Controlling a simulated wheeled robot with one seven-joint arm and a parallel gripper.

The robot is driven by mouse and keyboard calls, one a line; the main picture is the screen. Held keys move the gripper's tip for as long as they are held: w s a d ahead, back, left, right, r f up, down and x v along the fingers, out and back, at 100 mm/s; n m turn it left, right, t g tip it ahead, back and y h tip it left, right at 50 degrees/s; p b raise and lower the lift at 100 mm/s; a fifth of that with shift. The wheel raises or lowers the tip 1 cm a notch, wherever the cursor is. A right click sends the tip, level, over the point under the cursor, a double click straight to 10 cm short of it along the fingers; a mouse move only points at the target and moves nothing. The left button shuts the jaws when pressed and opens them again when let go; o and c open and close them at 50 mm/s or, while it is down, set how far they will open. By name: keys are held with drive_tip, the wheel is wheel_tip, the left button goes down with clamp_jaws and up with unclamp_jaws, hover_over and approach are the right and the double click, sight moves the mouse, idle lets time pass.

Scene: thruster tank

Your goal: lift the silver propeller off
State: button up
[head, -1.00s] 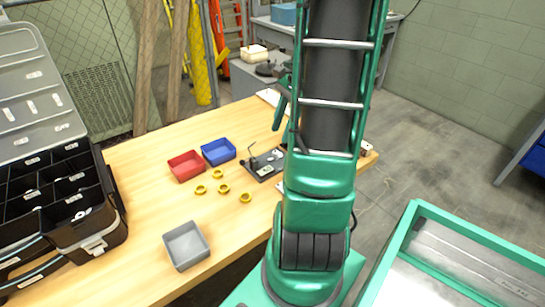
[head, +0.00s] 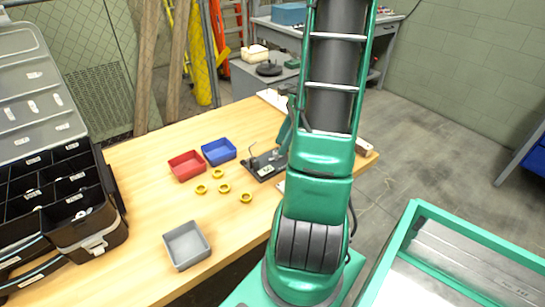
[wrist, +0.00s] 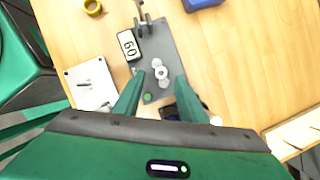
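The silver propeller (wrist: 161,72), with several rounded lobes, sits on a dark grey base plate (wrist: 161,38) in the wrist view. My gripper (wrist: 160,84) is open, with one teal finger to the left and one to the right of the propeller in the picture. I cannot tell the height of the fingertips over it, and no contact shows. In the head view the test stand (head: 262,165) is partly hidden by my arm, and the propeller cannot be made out.
Red (head: 187,166) and blue (head: 219,151) trays, several yellow rings (head: 224,188) and a grey tray (head: 187,245) lie on the wooden table. A black organizer (head: 75,200) stands at the left. A light plate with pins (wrist: 92,84) lies beside the stand.

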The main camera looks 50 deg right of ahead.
sight(276, 151)
drive_tip(key=shift+x, duration=1.95)
drive_tip(key=shift+w, duration=0.15)
drive_tip(key=shift+c, duration=0.7)
clamp_jaws()
drive_tip(key=shift+d, duration=0.1)
drive_tip(key=shift+w+r, duration=0.1)
drive_tip(key=shift+d+r, duration=0.1)
drive_tip(key=shift+r, duration=0.15)
wheel_tip(276, 151, up, 9)
drive_tip(key=shift+r, duration=0.2)
